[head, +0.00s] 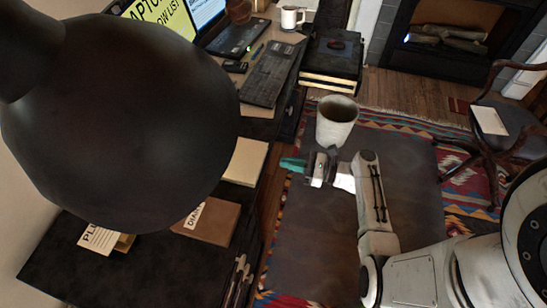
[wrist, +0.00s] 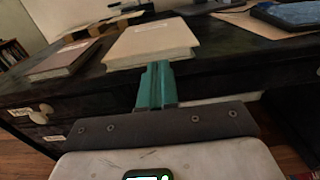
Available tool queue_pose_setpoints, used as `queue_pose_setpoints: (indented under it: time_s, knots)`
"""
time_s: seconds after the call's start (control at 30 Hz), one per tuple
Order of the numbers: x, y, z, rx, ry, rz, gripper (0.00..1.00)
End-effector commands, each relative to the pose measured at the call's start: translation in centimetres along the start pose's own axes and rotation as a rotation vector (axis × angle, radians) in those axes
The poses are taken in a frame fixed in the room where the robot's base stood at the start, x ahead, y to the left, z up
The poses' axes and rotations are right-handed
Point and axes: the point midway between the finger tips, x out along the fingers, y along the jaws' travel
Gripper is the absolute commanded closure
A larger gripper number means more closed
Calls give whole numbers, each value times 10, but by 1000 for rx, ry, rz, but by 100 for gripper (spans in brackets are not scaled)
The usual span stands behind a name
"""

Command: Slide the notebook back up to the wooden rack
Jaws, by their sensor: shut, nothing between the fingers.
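A thick cream book (head: 245,162), perhaps the notebook, lies flat near the desk's edge. It also shows in the wrist view (wrist: 152,40), with a pale label on its cover. My gripper (head: 292,165) is beside the desk, to the right of this book, over the rug. Its teal fingers (wrist: 156,85) are shut and empty, pointing at the book's near side in the wrist view; I cannot tell whether they touch it. A wooden piece (wrist: 90,33) behind the book in the wrist view may be the rack. I see no clear rack in the head view, where a dark round shape covers much of the desk.
A brown diary (head: 208,220) and a labelled card (head: 97,238) lie on the near desk. A keyboard (head: 268,72), a white mug (head: 292,17) and a monitor (head: 208,12) stand farther along. A white bin (head: 337,120) stands beyond my gripper. A chair (head: 490,130) is at right.

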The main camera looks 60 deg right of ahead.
Motion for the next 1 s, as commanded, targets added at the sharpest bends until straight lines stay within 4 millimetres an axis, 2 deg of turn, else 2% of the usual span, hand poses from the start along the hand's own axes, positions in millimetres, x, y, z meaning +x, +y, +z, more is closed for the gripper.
queue_pose_setpoints:
  time_s: [0.1, 0.3, 0.8, 0.87, 1.0]
  knots:
    - [22, 0, 1, -1, 1, 2, 100]
    - [44, 0, 0, -1, 1, 1, 100]
    - [53, 0, 0, -1, 1, 1, 100]
    - [59, 0, 0, -2, 1, 2, 100]
    - [85, 1, 0, -3, 0, 6, 100]
